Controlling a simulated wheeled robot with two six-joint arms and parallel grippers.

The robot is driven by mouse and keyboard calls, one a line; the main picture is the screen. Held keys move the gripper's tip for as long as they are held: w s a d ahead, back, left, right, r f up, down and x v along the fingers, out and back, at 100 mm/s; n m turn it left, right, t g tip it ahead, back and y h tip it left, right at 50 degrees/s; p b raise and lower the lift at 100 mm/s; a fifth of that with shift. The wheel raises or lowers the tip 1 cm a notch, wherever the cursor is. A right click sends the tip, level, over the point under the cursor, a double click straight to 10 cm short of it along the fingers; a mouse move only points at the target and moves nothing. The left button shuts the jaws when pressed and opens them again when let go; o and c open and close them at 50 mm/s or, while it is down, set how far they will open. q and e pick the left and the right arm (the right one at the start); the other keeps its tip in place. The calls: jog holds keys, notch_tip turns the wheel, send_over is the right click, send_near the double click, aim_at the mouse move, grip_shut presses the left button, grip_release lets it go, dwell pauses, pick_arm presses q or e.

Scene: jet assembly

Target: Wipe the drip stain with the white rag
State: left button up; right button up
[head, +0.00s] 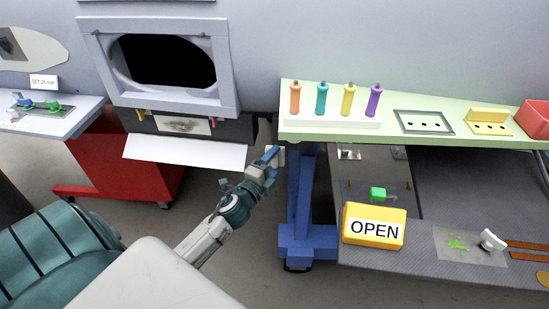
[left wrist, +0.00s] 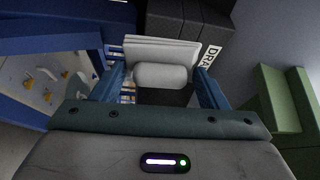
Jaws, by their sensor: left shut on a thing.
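My left gripper (head: 268,163) is low in the gap between the white ledge and the blue post. It is shut on a white folded pad with a rounded front, which looks like the white rag (left wrist: 161,76), between its blue fingers in the left wrist view. A little white shows beyond the fingertips in the head view. A grey-brown smear, which looks like the drip stain (head: 184,125), marks the pale panel under the framed window, left of my gripper and apart from it. A separate green splotch (head: 458,244) is on a grey mat at the right. My right gripper is out of view.
The white ledge (head: 185,151) juts out below the smear. The blue post (head: 301,195) stands close right of my gripper. A green shelf (head: 430,123) holds several coloured bottles. A yellow OPEN box (head: 374,226) and a white knobbed object (head: 492,240) sit on the lower bench.

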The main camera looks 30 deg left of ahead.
pick_arm(q)
jog(key=shift+s+d, duration=0.15)
jog(key=shift+s, duration=0.2)
jog(key=shift+s, duration=0.1)
jog(key=shift+s+d+b, duration=0.2)
jog(key=shift+s+d, duration=0.15)
jog(key=shift+s, duration=0.3)
jog(key=shift+s+d+b, duration=0.15)
jog(key=shift+s+d, duration=0.15)
jog(key=shift+s, duration=0.3)
